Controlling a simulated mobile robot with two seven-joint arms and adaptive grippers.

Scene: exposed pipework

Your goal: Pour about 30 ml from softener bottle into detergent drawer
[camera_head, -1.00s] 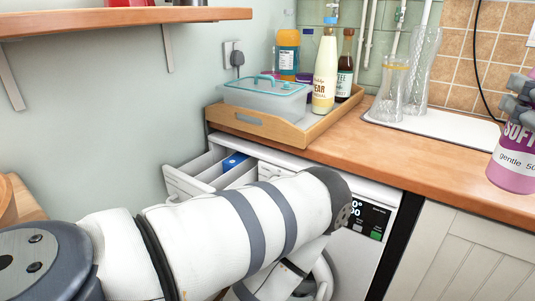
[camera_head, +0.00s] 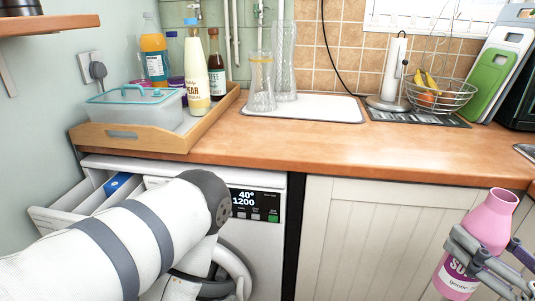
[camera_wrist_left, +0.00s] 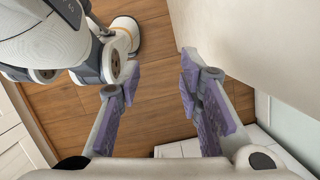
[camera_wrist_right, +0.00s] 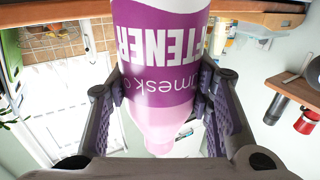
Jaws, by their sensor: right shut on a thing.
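The pink softener bottle (camera_head: 491,219) with a purple label is at the lower right of the head view, in front of the white cupboard doors. It leans with its neck up and to the right. My right gripper (camera_head: 480,262) is shut around its labelled body; the right wrist view shows the bottle (camera_wrist_right: 165,75) between both fingers. The detergent drawer (camera_head: 68,214) is pulled out at the washing machine's top left, with a blue compartment insert (camera_head: 118,183). My left arm crosses in front of the machine. My left gripper (camera_wrist_left: 158,93) is open and empty in the left wrist view.
A wooden tray (camera_head: 122,138) with a lidded box and several bottles stands on the worktop above the drawer. Glass vases (camera_head: 262,85), a paper towel holder (camera_head: 392,75) and a fruit basket (camera_head: 440,95) stand farther right. The worktop's front strip is clear.

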